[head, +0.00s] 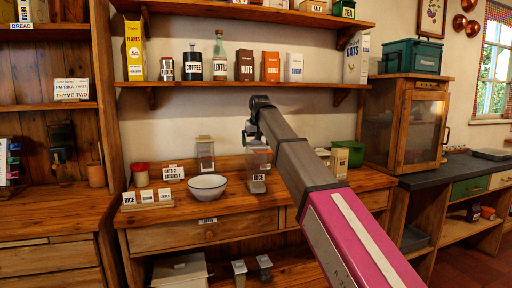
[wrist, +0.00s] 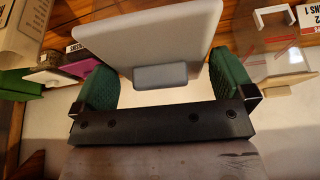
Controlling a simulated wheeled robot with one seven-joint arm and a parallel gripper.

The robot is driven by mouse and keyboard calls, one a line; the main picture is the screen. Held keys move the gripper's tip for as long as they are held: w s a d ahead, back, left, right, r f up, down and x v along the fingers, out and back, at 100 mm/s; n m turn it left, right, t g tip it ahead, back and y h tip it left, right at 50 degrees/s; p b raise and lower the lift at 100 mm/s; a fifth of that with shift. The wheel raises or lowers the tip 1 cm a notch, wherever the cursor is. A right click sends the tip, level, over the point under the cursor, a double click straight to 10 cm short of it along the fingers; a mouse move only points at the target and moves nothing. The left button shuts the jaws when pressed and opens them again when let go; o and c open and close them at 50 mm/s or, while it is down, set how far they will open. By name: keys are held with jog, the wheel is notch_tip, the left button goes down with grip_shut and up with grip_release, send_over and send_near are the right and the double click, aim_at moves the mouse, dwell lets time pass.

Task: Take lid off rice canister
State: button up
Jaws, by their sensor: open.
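The rice canister (head: 257,166) is a clear box with a "RICE" label, standing on the wooden counter under my arm. In the wrist view its pale grey lid (wrist: 150,35) fills the upper middle, with a small grey block handle (wrist: 160,77) on it. My gripper (wrist: 165,78) is open, one green pad on each side of the handle, with gaps left and right. In the head view my gripper (head: 252,136) is just above the canister and partly hides its top. I cannot tell whether the lid is seated all round.
A similar clear canister (head: 205,152) stands to the left, behind a white bowl (head: 208,187). Small label cards (head: 147,197) and a red-lidded jar (head: 140,174) are further left. A shelf (head: 240,84) with packages runs above.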

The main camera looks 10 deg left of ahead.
jog(key=shift+c, duration=0.3)
jog(key=c, duration=0.5)
